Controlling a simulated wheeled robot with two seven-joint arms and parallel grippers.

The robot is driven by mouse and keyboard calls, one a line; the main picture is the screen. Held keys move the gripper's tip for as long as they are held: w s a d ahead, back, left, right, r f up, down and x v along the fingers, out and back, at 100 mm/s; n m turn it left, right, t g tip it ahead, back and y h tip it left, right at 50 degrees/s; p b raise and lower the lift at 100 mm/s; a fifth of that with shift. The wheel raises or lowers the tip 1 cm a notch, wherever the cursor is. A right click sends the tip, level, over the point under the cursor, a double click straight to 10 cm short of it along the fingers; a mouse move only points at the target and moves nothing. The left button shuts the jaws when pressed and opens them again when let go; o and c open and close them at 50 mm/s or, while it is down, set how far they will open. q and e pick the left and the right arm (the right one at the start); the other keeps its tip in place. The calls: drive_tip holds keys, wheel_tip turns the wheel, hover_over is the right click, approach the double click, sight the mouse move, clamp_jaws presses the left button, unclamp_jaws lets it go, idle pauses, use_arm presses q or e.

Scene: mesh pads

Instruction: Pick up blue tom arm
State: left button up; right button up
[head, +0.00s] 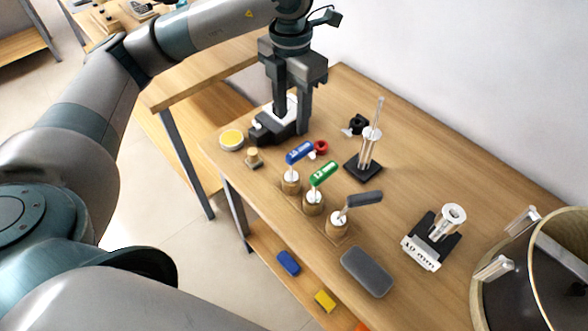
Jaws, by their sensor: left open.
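A blue piece with white lettering (299,152) sits tilted on top of a small round wooden holder (290,182) on the table; I take it for the blue tom arm. My left gripper (291,118) points down, open, behind and slightly left of the blue piece and apart from it. Its fingers are around or just above a black and white device (274,126); I cannot tell if they touch it. A green piece (323,174) and a grey piece (364,199) stand on similar holders to the right. My right gripper is not in view.
A red ring (321,147) lies close to the blue piece. A black-based stand with a rod (365,166) is behind. A yellow-topped dish (231,139), a grey pad (367,271), a white-and-black fixture (434,243) and a drum (556,285) also occupy the wooden table (440,172).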

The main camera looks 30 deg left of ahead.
sight(292, 155)
use_arm(q)
wheel_tip(292, 155, down, 11)
drive_tip(key=p, duration=0.4)
drive_tip(key=shift+f, duration=0.45)
drive_tip(key=shift+s+f+p, duration=0.1)
drive_tip(key=shift+f+p, duration=0.3)
drive_tip(key=shift+p, duration=0.15)
wheel_tip(292, 155, down, 4)
drive_tip(key=shift+r+p, duration=0.15)
drive_tip(key=shift+p, duration=0.9)
drive_tip(key=shift+f, duration=0.35)
drive_tip(key=shift+c, duration=0.6)
